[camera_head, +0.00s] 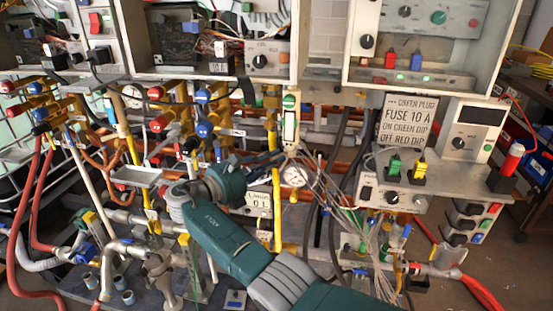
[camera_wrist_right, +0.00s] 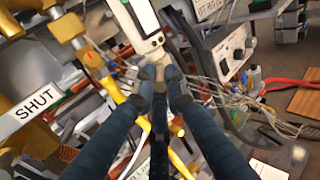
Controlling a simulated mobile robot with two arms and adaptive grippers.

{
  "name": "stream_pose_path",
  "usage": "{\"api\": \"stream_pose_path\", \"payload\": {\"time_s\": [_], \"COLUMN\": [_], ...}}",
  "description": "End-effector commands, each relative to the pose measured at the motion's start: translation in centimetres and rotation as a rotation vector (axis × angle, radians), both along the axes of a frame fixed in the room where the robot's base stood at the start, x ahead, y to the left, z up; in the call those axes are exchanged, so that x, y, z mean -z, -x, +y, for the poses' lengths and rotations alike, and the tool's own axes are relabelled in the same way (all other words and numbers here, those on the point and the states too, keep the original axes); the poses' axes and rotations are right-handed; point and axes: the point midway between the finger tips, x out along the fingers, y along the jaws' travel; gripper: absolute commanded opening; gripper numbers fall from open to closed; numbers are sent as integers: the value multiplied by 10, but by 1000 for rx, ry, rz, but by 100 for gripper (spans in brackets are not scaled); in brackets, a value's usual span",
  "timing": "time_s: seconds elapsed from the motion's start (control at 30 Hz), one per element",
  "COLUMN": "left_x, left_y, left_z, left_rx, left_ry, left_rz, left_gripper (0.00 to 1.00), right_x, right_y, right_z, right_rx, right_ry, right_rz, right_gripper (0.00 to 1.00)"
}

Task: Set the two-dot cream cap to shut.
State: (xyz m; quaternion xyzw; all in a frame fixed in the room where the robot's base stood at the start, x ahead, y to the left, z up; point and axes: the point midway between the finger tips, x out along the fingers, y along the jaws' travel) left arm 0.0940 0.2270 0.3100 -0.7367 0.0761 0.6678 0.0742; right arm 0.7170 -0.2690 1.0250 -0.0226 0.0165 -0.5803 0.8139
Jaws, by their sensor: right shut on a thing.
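My right gripper (camera_head: 281,156) comes in from the lower right and reaches the lower end of a narrow cream upright piece (camera_head: 290,128) with a green part at its top. The right wrist view shows the two fingertips (camera_wrist_right: 163,85) close together at the lower end of this cream piece (camera_wrist_right: 143,28). The gripper is shut on it, and the fingers hide the gripped part. A white label reading SHUT (camera_wrist_right: 37,105) is at the left of the wrist view. My left gripper is not in view.
Yellow and copper pipes with red and blue handles (camera_head: 204,96) crowd the left. A loose bundle of thin wires (camera_head: 345,205) hangs just right of the gripper. A round gauge (camera_head: 294,174) is close below. A shelf with a FUSE 10 A sign (camera_head: 405,121) stands at right.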

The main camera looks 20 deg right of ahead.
Motion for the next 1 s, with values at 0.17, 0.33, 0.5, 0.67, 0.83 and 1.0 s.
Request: {"api": "stream_pose_path", "payload": {"time_s": [0.17, 0.33, 0.5, 0.67, 0.83, 1.0], "left_x": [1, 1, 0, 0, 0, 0], "left_y": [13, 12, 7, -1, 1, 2], "left_z": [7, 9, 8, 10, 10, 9], "left_rx": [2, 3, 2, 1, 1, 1], "left_ry": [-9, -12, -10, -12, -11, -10], "left_rz": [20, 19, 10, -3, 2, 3], "left_gripper": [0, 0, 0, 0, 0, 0], "right_x": [-4, -4, -2, -2, -17, -51], "right_y": [-2, -2, -1, -1, -1, -1], "right_z": [0, 0, 0, 0, -1, -1], "right_rx": [-5, -4, -3, -2, -1, -1], "right_ry": [3, 3, 2, 1, 1, 1], "right_rz": [-6, -6, -4, -3, -7, -10], "right_gripper": [0, 24, 31, 31, 31, 31]}}
